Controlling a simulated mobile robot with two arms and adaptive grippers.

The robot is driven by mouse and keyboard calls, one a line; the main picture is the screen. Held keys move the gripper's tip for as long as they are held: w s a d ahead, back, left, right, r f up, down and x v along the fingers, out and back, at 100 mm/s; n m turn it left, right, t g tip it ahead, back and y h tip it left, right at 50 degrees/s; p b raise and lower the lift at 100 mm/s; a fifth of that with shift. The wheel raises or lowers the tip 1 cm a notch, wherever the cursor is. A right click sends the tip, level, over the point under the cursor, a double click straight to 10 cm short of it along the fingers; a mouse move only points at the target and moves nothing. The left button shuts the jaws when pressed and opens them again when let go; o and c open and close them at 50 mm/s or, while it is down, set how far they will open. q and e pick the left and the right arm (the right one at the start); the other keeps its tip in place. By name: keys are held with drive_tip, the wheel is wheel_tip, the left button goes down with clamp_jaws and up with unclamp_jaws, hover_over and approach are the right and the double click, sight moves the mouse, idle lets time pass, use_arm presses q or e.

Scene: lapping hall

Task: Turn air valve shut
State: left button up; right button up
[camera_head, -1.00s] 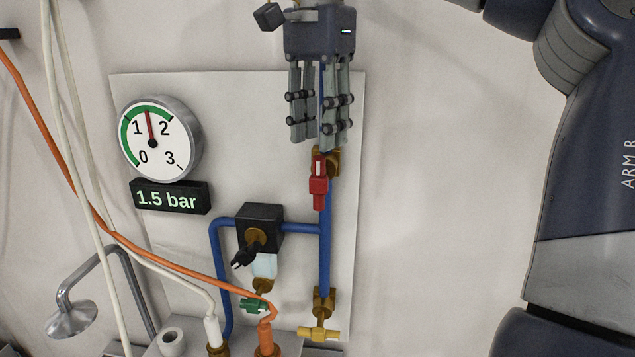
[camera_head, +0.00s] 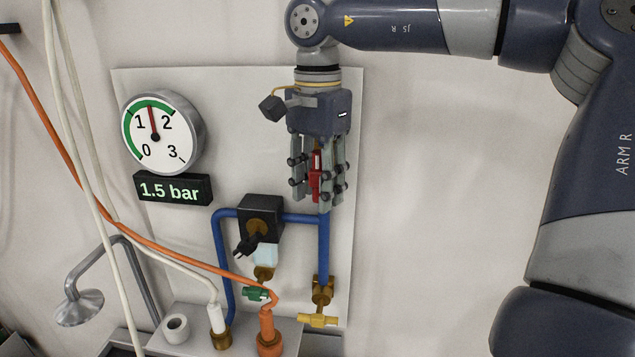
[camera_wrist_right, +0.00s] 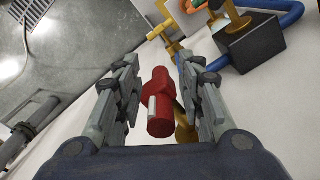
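The red valve handle (camera_head: 316,176) is on the blue pipe (camera_head: 324,245) on the white wall panel. It points downward along the pipe. My right gripper (camera_head: 318,200) points down over the handle, with its fingers on either side. In the right wrist view the red handle (camera_wrist_right: 160,103) lies between the fingers of my right gripper (camera_wrist_right: 150,85), with visible gaps on both sides, so the gripper is open. The brass valve body (camera_wrist_right: 186,130) is partly hidden there. The round gauge (camera_head: 154,134) has its needle between 1 and 2, and the display (camera_head: 174,189) reads 1.5 bar. My left gripper is not in view.
A black valve block (camera_head: 261,217) sits left of the blue pipe, and a brass tap (camera_head: 318,320) is at its lower end. An orange hose (camera_head: 150,242) and white hoses cross the left side. The wall right of the panel is clear.

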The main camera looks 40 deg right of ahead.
drive_tip(key=shift+c, duration=1.3)
drive_tip(key=c, duration=0.5)
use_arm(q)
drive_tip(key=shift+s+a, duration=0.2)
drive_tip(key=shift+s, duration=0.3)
use_arm(e)
clamp_jaws()
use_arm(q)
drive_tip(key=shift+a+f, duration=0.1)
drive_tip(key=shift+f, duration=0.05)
use_arm(e)
drive_tip(key=shift+f, duration=0.1)
drive_tip(key=shift+w+f+t+y+b, duration=0.1)
drive_tip(key=shift+t+y+b, duration=0.6)
drive_tip(key=shift+b, duration=0.55)
use_arm(q)
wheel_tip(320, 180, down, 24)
drive_tip(key=b, duration=2.2)
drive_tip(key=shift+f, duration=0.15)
use_arm(e)
drive_tip(key=shift+w+a+r+t+y, duration=0.15)
drive_tip(key=shift+r+t+y, duration=0.1)
drive_tip(key=shift+t+y, duration=1.65)
drive_tip(key=shift+w+a+r+t+y, duration=0.15)
drive_tip(key=shift+r+t+y, duration=0.15)
drive_tip(key=shift+t+y, duration=1.6)
drive_tip(key=shift+w+a+r+t+y, duration=0.2)
drive_tip(key=shift+t+y, duration=1)
drive_tip(key=shift+t, duration=1.3)
drive_tip(key=shift+d+r, duration=0.1)
